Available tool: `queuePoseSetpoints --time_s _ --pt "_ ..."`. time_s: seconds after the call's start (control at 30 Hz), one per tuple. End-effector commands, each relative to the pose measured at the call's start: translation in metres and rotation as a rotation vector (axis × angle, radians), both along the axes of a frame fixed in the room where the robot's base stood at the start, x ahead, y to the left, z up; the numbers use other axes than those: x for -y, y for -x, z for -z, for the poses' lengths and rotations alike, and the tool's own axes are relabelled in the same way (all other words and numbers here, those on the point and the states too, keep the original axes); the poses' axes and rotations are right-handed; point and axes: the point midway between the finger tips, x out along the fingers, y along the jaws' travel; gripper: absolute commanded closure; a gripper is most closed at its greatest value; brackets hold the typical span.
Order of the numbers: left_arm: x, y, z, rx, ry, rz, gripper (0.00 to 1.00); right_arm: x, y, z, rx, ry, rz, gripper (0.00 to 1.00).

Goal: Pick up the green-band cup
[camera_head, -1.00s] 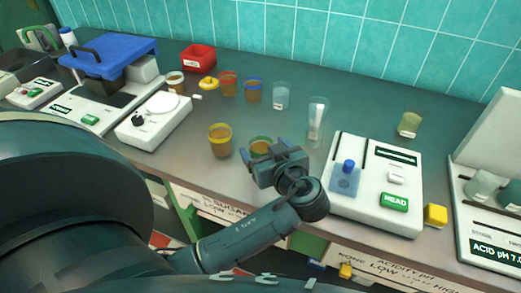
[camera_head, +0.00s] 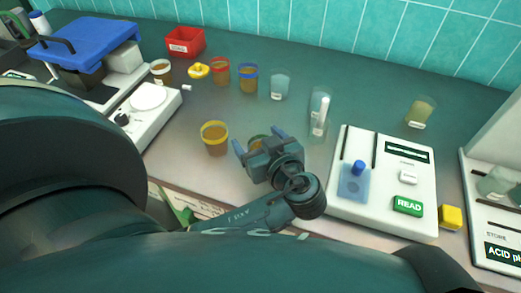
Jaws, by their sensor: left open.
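The green-band cup (camera_head: 257,141) stands on the grey counter, mostly hidden behind my left gripper. Only a bit of its rim and amber contents shows. My left gripper (camera_head: 260,138) is open, with one blue-grey fingertip left of the cup and the other right of it. I cannot tell whether the fingers are level with the cup or touch it. My right gripper is not in view.
A yellow-band cup (camera_head: 215,139) stands close on the left. Red-band (camera_head: 220,76) and blue-band (camera_head: 249,79) cups stand behind. A clear glass with a white label (camera_head: 319,112) and a white meter (camera_head: 386,215) are to the right.

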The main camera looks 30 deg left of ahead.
Motion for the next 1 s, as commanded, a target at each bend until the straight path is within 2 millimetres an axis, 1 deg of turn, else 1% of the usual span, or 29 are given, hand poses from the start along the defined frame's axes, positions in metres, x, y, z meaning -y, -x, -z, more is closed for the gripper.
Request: queuePoseSetpoints --time_s 0.17,0.8,1.0 --pt "-0.0001 0.0001 0.0 0.0 0.0 0.0 0.22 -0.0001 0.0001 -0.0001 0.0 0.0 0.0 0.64" --pt "-0.0001 -0.0002 -0.0001 0.0 0.0 0.0 0.74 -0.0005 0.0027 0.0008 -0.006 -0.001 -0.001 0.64" --pt "-0.0001 -0.0003 -0.0007 0.002 0.0 0.001 0.75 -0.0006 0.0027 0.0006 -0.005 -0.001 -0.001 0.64"
